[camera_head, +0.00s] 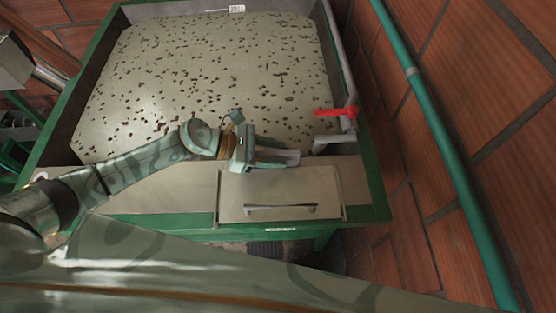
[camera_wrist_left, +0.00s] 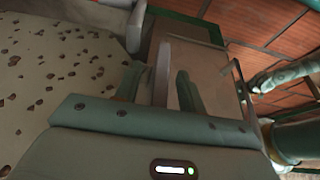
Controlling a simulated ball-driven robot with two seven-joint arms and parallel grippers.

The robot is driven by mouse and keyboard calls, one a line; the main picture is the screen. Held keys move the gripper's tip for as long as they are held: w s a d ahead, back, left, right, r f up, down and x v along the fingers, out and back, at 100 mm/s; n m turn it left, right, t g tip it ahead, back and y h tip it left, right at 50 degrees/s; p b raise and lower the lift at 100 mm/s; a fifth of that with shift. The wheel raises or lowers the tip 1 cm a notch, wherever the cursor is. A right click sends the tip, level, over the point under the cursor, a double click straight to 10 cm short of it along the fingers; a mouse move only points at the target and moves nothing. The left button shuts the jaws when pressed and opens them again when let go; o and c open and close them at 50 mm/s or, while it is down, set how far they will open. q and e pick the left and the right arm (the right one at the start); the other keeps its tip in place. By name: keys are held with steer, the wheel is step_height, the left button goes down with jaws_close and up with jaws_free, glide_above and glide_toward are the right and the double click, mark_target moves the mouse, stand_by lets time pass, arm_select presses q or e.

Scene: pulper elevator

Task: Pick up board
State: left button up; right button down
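The board appears to be the flat grey metal panel with a bar handle (camera_head: 280,190) at the near end of the green-framed tank. It also shows in the left wrist view (camera_wrist_left: 205,70). My left gripper (camera_head: 283,157) is just above its far edge, pointing right. In the left wrist view, the left gripper's two fingers (camera_wrist_left: 162,92) are spread apart. A thin pale upright edge, apparently the board's, stands between them, with a gap on each side. I cannot tell whether they touch it lower down. My right gripper is not in view.
The tank (camera_head: 48,125) holds a pale surface strewn with brown bits (camera_head: 210,75). A red lever (camera_head: 335,111) is close to the right of my left gripper. A green pipe (camera_head: 430,110) and brick wall (camera_head: 480,160) stand at the right.

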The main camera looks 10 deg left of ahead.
arm_select(q)
steer(key=shift+a, duration=0.1)
jaws_close()
